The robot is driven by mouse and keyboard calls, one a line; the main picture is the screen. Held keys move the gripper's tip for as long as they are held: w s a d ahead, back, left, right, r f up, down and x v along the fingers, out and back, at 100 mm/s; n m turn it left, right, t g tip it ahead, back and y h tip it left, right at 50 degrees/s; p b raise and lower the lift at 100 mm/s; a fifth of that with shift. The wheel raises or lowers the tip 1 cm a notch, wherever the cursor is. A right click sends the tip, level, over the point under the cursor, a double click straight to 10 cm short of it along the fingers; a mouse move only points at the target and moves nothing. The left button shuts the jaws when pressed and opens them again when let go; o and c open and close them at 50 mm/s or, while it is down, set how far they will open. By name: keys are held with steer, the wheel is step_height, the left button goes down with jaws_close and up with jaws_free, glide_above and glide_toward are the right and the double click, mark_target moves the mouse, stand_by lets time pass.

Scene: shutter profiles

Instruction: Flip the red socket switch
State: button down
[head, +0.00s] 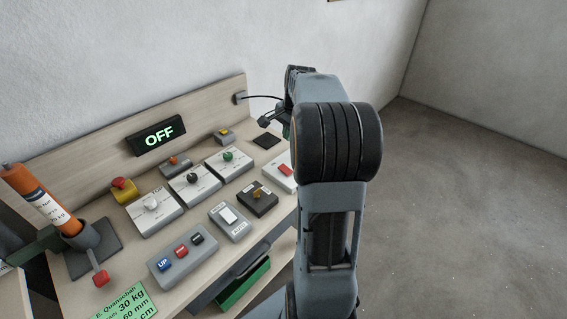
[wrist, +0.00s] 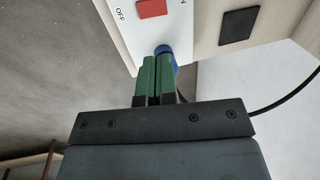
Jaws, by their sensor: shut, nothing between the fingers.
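The red socket switch (head: 285,169) is a red rocker on a white box at the right end of the bench, just left of my arm in the head view. In the wrist view the red rocker (wrist: 152,8) is cut by the top edge, with "OFF" printed on the white plate beside it. My gripper (wrist: 160,60) has green fingers, shut together with nothing between them. The fingertips are beside a round blue part at the edge of the white box, short of the rocker in the picture. Whether they touch the box I cannot tell. In the head view my arm hides most of the gripper.
A black square (wrist: 238,26) lies on the bench by the box. A black cable (head: 262,97) runs from the back panel toward my arm. Other switch boxes, such as one with a green knob (head: 228,156), stand to the left. Open floor (head: 460,200) lies right.

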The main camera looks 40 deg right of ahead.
mark_target(283, 167)
steer(key=f, duration=0.4)
steer(key=w+f, duration=0.1)
steer(key=f, duration=0.4)
steer(key=w+f+p, duration=0.1)
steer(key=f, duration=0.3)
steer(key=shift+w+a+f, duration=0.2)
steer(key=shift+f, duration=0.05)
